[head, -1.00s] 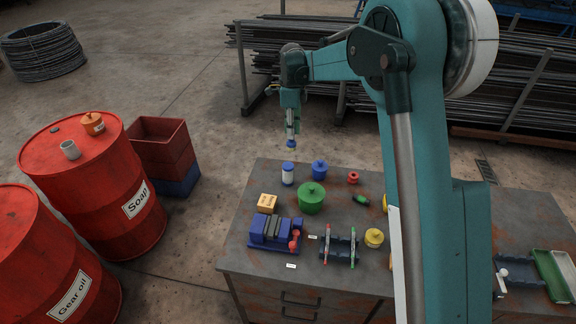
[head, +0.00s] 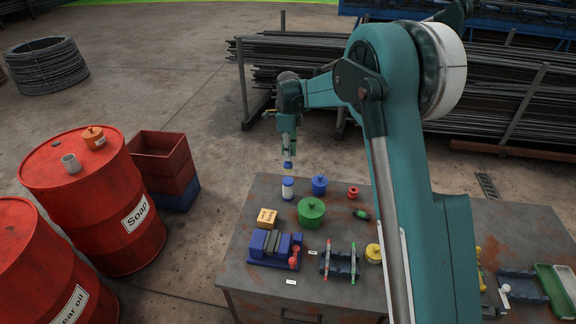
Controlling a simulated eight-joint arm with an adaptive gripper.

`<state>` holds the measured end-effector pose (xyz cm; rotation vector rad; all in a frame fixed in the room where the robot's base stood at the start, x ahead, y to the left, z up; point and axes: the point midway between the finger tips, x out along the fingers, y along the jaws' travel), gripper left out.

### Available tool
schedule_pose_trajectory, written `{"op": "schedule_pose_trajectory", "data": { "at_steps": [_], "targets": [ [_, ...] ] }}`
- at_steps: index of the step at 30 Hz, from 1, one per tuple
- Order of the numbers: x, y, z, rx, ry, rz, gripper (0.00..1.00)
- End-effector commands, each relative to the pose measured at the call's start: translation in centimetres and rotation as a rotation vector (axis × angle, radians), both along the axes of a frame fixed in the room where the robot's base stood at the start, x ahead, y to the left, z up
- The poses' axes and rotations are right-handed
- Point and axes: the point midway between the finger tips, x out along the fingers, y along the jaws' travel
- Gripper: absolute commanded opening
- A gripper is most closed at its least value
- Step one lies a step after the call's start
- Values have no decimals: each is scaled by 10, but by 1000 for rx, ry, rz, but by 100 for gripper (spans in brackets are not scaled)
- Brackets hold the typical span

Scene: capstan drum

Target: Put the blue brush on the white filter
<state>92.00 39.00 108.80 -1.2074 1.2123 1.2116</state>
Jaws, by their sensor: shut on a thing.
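My gripper (head: 288,147) hangs from the arm above the far left of the workbench, fingers pointing down. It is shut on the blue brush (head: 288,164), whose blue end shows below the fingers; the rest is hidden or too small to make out. The white filter (head: 287,194), a short white cylinder with a blue top, stands upright near the bench's far left edge. In the picture the brush is just above the filter, with a small gap between them. I cannot tell how well they line up in depth.
A blue pot (head: 319,186) and a green pot (head: 311,214) stand close to the filter. Red drums (head: 95,200) stand left of the bench (head: 236,262).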

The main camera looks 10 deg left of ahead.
Motion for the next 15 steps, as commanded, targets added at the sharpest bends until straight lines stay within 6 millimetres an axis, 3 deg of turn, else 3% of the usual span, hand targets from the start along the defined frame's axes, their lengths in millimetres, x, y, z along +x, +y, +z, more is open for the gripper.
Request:
{"op": "schedule_pose_trajectory", "data": {
  "at_steps": [6, 15],
  "targets": [
    [0, 0, -18, 0, 0, 0, 0],
    [0, 0, -20, 0, 0, 0, 0]
  ]
}}
